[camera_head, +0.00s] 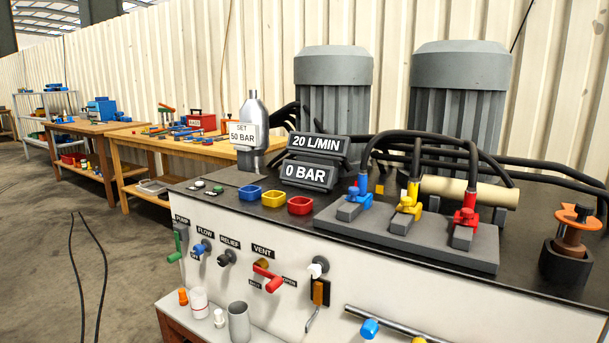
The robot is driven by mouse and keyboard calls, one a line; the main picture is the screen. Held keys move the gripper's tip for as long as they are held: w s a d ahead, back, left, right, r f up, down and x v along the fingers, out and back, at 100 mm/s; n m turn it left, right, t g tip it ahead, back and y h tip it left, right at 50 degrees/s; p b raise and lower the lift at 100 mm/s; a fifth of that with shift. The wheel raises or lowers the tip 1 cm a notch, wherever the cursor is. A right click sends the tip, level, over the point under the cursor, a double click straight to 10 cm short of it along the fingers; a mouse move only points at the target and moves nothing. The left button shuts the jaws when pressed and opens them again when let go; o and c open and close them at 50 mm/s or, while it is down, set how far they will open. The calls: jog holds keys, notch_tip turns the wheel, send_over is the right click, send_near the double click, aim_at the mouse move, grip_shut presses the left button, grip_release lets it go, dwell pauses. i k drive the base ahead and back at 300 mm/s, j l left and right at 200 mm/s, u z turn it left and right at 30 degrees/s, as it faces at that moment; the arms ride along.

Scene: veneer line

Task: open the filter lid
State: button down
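No part is labelled as the filter lid. The likeliest match is an orange disc-like top (577,216) at the far right of the bench top. It sits on a brown upright cylinder that stands in a dark round housing (565,267). I cannot tell from here whether this top is a closed lid. A beige horizontal cylinder (470,192) lies behind the coloured hose couplings; what it is cannot be told. My gripper is not in view.
Blue, yellow and red couplings (408,205) with black hoses stand on a grey block left of the housing. Two grey motors (460,95) stand behind. Small coloured trays (274,198) and gauges sit further left. The front panel (330,265) carries several valves. Floor (40,260) at left is mostly open.

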aim_at(579, 215)
jog(key=z, duration=1.35)
